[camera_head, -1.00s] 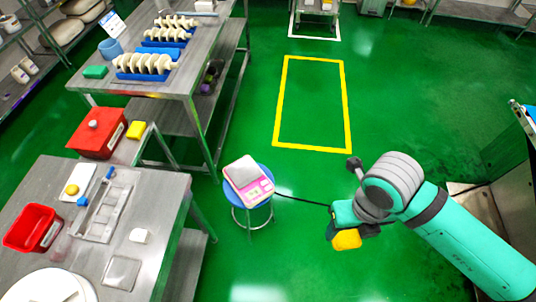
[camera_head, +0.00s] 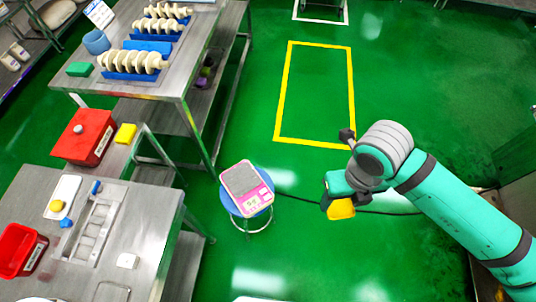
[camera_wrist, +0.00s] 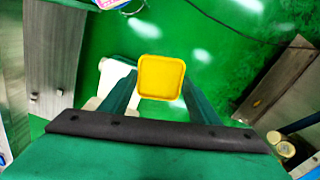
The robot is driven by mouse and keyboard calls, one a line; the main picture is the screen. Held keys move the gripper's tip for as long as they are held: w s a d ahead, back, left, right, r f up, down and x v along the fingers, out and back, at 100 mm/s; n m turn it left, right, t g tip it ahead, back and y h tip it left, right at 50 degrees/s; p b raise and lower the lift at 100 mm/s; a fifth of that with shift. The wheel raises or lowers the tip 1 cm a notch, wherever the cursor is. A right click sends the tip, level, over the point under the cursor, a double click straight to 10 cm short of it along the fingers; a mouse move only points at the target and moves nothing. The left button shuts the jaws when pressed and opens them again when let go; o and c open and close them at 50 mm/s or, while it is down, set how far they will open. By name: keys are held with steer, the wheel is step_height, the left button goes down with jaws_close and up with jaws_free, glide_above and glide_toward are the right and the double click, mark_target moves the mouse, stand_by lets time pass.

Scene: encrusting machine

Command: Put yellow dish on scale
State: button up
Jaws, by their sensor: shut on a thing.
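The yellow dish (camera_head: 341,209) is a small square dish with a raised rim, held in my gripper (camera_head: 334,199) above the green floor. In the wrist view the dish (camera_wrist: 161,77) sits between the two fingers of my gripper (camera_wrist: 160,88), its open side facing the camera. The scale (camera_head: 244,180) has a grey plate and a pink and white body with a display, and rests on a round blue stool. My gripper is to the right of the scale, apart from it. The scale's plate looks bare.
The blue stool (camera_head: 231,206) stands on open floor. A dark cable runs across the floor between stool and arm.

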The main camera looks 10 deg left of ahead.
steer(key=w+a+f+n, duration=0.1)
steer(key=w+a+f, duration=0.2)
steer(key=w+a, duration=0.35)
steer(key=n, duration=0.5)
glide_above(242, 179)
steer(key=shift+w+f, duration=0.1)
steer(key=shift+f, duration=15.25)
steer(key=shift+f, duration=1.35)
steer(key=o, duration=1.5)
